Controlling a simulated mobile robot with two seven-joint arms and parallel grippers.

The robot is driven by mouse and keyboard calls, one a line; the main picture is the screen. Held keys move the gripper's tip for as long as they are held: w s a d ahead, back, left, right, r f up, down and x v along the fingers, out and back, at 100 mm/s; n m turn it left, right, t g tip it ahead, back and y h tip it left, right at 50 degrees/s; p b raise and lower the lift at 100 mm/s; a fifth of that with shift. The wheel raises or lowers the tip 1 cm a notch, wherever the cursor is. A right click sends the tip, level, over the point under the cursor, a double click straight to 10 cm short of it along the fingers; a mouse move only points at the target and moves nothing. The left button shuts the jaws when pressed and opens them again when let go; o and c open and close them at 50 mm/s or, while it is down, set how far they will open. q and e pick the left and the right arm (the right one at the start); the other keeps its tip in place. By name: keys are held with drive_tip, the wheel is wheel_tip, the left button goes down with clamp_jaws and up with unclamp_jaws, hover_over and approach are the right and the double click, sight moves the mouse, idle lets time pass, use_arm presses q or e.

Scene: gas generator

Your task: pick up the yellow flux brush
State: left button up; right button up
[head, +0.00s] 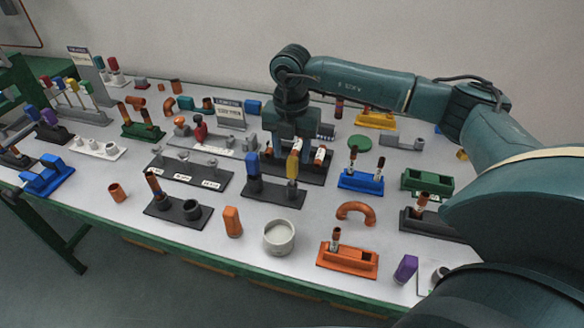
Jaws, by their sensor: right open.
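A yellow upright piece (292,167), which looks like the yellow flux brush, stands at the right end of a dark grey two-place holder (273,194). A dark blue upright piece (253,168) stands at the holder's left end. My right gripper (294,143) points down just above and behind the yellow piece. It is open, and nothing is clearly held in it. Whether its fingers touch or surround the yellow piece's top cannot be told. My left gripper is not in view.
A dark rack (312,172) with labelled copper pieces stands close behind. A blue holder (361,181) is on the right, a white cup (279,237) and a copper piece (233,222) in front. My right arm spans the right side.

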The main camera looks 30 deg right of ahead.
sight(292, 170)
drive_tip(key=shift+d+f+p, duration=0.1)
drive_tip(key=shift+f+p, duration=0.5)
drive_tip(key=shift+f, duration=2.6)
drive_tip(key=c, duration=0.9)
